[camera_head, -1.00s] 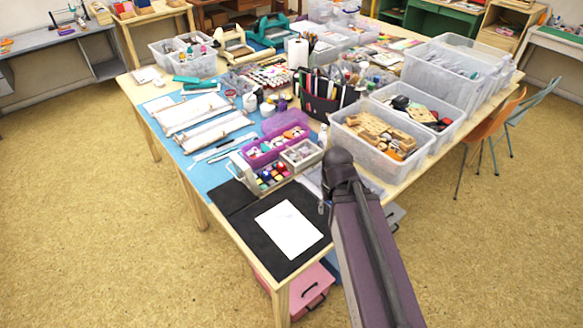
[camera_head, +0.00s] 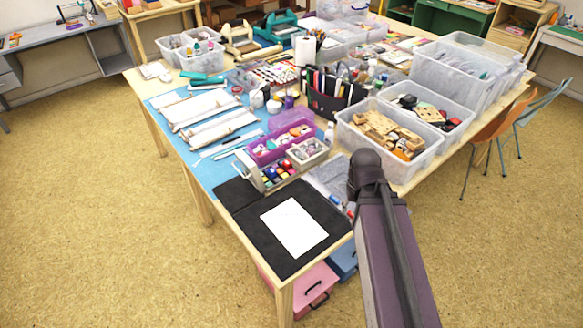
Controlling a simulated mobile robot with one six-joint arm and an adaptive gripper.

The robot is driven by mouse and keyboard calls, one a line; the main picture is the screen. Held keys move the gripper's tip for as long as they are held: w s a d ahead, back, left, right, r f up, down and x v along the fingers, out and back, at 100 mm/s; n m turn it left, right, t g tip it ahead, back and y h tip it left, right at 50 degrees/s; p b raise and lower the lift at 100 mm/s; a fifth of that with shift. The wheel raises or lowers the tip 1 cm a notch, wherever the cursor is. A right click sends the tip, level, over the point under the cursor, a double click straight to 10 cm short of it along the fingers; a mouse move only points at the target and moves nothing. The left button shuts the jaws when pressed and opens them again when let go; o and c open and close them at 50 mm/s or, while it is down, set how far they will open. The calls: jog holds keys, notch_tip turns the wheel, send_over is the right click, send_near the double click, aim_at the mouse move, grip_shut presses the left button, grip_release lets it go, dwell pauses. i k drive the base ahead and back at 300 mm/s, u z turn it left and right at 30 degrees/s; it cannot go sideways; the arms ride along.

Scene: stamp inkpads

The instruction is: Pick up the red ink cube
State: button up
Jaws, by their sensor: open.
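A small tray of coloured ink cubes (camera_head: 280,173) stands on the table, just behind the black mat. Small red cubes show among blue, yellow and dark ones, but they are too small to tell apart surely. My arm (camera_head: 385,235) reaches up from the bottom right, with its dark rounded joint (camera_head: 367,165) to the right of the cube tray. My gripper is hidden behind the arm, so its jaws cannot be seen. Nothing shows touching the cubes.
A white sheet (camera_head: 294,228) lies on the black mat (camera_head: 262,237) at the near corner. A purple box (camera_head: 262,152) and a small white bin (camera_head: 308,152) stand behind the cubes. A clear bin of wooden blocks (camera_head: 352,140) is to the right. Floor is free left of the table.

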aim_at(287, 165)
jog(key=z, duration=0.1)
jog(key=k, duration=1.1)
jog(key=u, duration=0.6)
jog(key=i, duration=1.5)
jog(key=u, duration=0.05)
